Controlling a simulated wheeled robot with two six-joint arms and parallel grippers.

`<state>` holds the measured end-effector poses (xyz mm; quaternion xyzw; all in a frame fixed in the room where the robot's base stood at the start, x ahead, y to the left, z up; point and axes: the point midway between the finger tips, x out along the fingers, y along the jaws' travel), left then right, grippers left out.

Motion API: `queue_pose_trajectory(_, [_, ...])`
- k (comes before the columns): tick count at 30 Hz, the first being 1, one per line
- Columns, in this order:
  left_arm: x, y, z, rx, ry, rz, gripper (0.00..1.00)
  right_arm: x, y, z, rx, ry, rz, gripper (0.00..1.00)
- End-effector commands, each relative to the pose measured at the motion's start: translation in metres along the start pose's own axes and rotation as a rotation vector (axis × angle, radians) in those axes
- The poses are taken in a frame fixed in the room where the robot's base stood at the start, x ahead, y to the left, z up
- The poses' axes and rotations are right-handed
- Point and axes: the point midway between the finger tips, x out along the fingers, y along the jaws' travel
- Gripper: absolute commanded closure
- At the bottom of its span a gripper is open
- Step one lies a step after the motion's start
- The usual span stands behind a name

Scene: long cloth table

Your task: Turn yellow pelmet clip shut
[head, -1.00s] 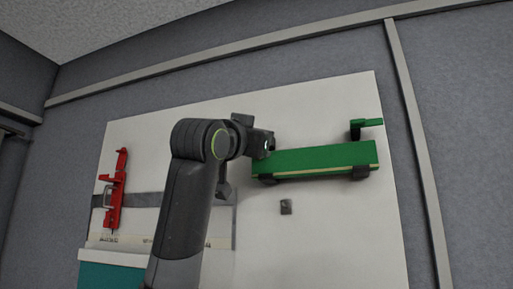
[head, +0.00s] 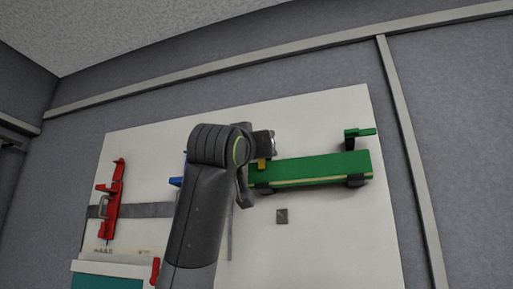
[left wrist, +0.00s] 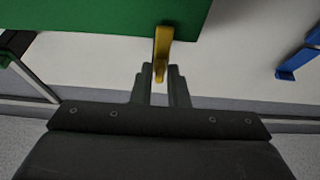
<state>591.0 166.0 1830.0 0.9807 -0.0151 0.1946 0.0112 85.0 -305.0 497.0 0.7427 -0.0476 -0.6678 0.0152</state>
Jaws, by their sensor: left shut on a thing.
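The yellow pelmet clip (head: 262,164) shows as a small patch at the left end of the green pelmet (head: 315,167) on the white wall panel. In the left wrist view the yellow clip (left wrist: 162,48) is a narrow lever sticking out past the edge of the green pelmet (left wrist: 95,15). My left gripper (left wrist: 160,82) is shut on the clip's free end, one finger on each side of it. In the head view my left gripper (head: 266,146) is at the pelmet's left end, partly hidden by my arm. My right gripper is in neither view.
A green clip (head: 357,137) stands above the pelmet's right end. A red clip (head: 114,200) is on a grey strip at the left. A blue part (head: 177,181) shows left of my arm and a blue part (left wrist: 301,57) at right in the wrist view.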

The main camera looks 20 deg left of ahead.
Motion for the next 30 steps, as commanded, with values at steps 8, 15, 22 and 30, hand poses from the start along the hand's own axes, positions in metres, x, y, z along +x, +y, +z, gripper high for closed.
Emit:
queue_pose_trajectory(8, [0.0, 0.0, 0.0, 0.0, 0.0, 0.001, 0.7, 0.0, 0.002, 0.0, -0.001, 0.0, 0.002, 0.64])
queue_pose_trajectory(15, [0.0, 0.0, 0.0, 0.001, 0.0, 0.001, 0.69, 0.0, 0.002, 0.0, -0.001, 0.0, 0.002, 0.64])
queue_pose_trajectory(22, [-0.015, 0.0, 0.002, 0.001, 0.003, 0.001, 0.69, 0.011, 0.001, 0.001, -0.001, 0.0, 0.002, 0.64])
queue_pose_trajectory(30, [-0.068, 0.0, 0.005, 0.001, 0.006, 0.0, 0.69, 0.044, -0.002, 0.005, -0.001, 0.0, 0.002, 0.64])
